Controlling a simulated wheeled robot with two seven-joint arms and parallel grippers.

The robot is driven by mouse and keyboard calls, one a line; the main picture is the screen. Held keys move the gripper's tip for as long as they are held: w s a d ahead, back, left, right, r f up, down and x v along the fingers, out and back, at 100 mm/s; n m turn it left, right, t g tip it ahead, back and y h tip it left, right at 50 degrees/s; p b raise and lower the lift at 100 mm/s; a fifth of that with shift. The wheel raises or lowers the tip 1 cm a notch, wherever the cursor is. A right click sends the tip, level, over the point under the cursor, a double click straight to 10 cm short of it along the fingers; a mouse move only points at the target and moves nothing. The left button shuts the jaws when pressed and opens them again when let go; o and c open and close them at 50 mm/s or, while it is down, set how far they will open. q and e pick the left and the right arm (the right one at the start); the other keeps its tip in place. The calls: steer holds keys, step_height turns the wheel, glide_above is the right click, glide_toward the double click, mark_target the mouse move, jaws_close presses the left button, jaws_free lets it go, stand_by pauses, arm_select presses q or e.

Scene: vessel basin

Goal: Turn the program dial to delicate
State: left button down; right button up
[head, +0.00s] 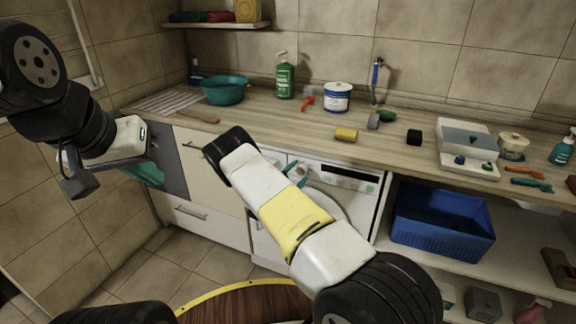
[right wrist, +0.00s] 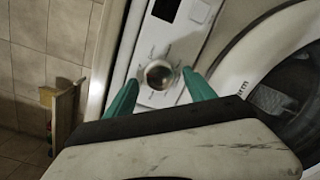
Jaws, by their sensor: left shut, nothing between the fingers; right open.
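The program dial (right wrist: 158,75) is a round knob with a shiny dark centre on the white panel of the washing machine (head: 352,205). Small marks surround it, too blurred to read, so I cannot tell its setting. My right gripper (right wrist: 160,92) is open, its two teal fingers on either side of the dial with gaps visible between them and the knob. In the head view the right gripper (head: 296,172) is at the machine's upper left front. My left gripper (head: 150,173) is shut and empty, away from the machine at the left, by the grey cabinet door.
The wooden counter (head: 270,118) runs above the machine, holding a teal basin (head: 224,90), a green bottle (head: 285,80) and a white tub (head: 337,97). A blue crate (head: 442,224) sits on the shelf to the right. The machine's round door (right wrist: 285,85) lies right of the dial.

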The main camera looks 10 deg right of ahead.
steer(key=c, duration=1.4)
steer(key=shift+o, duration=0.2)
steer(key=shift+m, duration=0.3)
